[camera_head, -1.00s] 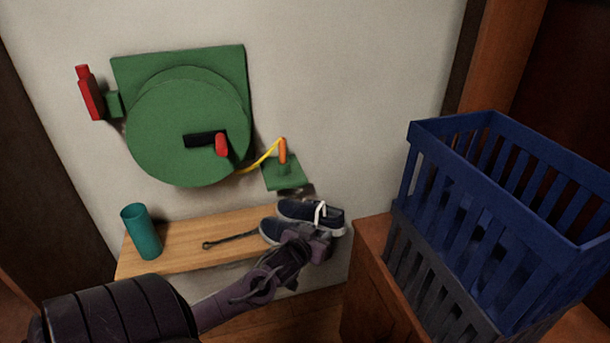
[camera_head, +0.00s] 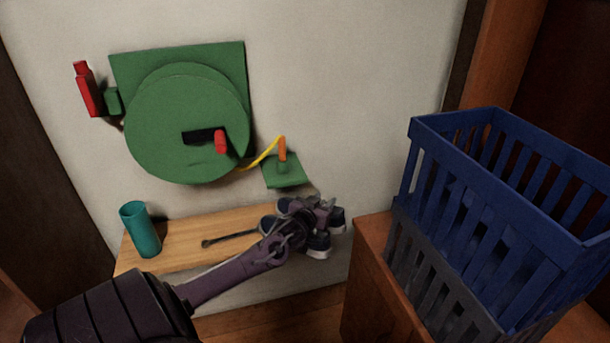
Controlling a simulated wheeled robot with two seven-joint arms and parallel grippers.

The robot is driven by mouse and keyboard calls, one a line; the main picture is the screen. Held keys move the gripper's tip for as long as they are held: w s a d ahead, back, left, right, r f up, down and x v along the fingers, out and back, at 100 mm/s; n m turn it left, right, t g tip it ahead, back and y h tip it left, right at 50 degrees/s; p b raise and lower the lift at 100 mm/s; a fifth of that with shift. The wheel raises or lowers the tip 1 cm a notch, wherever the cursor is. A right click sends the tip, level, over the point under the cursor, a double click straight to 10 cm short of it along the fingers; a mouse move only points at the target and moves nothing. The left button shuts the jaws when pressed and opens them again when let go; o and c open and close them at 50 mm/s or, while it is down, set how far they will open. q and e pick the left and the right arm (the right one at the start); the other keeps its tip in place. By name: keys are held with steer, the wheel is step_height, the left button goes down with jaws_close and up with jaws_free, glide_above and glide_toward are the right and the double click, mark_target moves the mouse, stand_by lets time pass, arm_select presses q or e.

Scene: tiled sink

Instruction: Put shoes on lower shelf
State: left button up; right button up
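A pair of dark navy shoes (camera_head: 319,243) with pale soles sits at the right end of a wooden shelf (camera_head: 190,240) against the wall. My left gripper (camera_head: 318,212) is over the shoes and hides much of them. Its fingers overlap the shoes, and I cannot tell whether they are open or closed on one. My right gripper is not in view. No separate lower shelf can be made out clearly; a pale surface and wooden floor (camera_head: 250,322) show below the shelf.
A teal cup (camera_head: 141,230) and a thin dark rod (camera_head: 229,239) are on the shelf. A green wall-mounted hose reel (camera_head: 185,125) hangs above. A blue crate (camera_head: 500,190) stacked on a grey crate (camera_head: 430,285) stands on a wooden cabinet (camera_head: 375,285) at right.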

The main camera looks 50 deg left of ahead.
arm_select(q)
steer(key=shift+w+a, duration=0.1)
steer(key=shift+w, duration=0.1)
jaws_close()
stand_by(1.2)
steer(key=shift+r, duration=0.1)
